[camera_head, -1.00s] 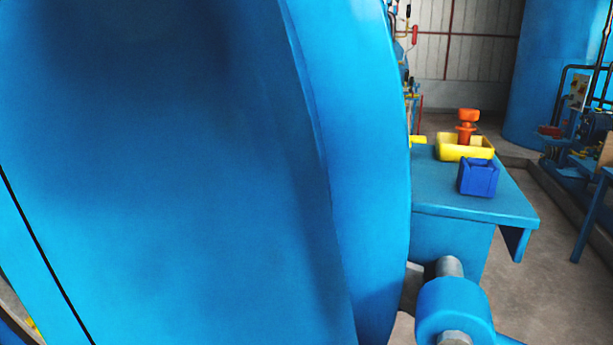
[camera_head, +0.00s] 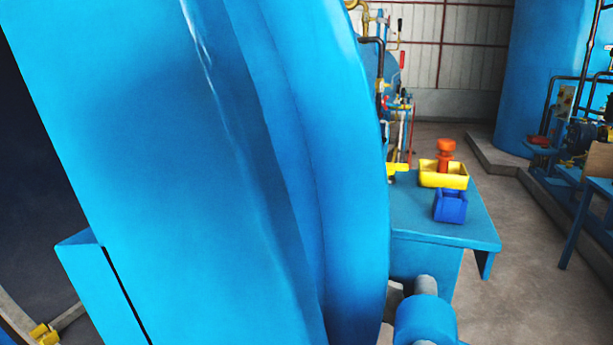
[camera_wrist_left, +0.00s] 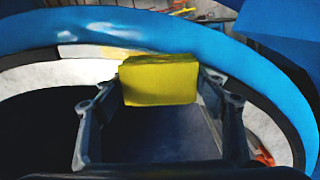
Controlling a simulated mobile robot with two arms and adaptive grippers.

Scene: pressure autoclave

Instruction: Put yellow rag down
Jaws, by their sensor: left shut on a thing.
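The yellow rag (camera_wrist_left: 160,80) shows in the left wrist view as a yellow block. My left gripper (camera_wrist_left: 161,88) is shut on it, with one finger at each side. The rag is held in front of the blue curved rim and its pale inner ring. My left gripper does not show in the head view, and my right gripper is in neither view.
A large blue curved vessel part (camera_head: 230,180) fills much of the head view. To its right, a blue table (camera_head: 455,233) carries a yellow tray (camera_head: 443,181), a blue box (camera_head: 450,206) and an orange object (camera_head: 446,148). Floor (camera_head: 520,290) is clear right of the table.

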